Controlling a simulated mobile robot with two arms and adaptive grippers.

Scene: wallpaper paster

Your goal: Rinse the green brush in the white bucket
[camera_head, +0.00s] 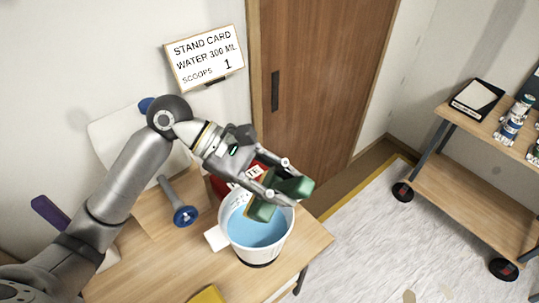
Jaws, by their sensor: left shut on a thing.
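My left gripper (277,178) is above the white bucket (262,252) and points down to the right. It is shut on the green brush (293,189). The brush is held over the bucket's far rim; part of it overlaps the opening, and I cannot tell whether it touches the water. The bucket stands on the wooden table and holds blue water (255,230). My right gripper is not in view.
The wooden table (160,262) also bears a blue-ended roller-like tool (184,215), a red box (226,184) and a yellow item (207,295). A sign (205,58) hangs on the wall behind. A wheeled shelf (470,180) stands at right.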

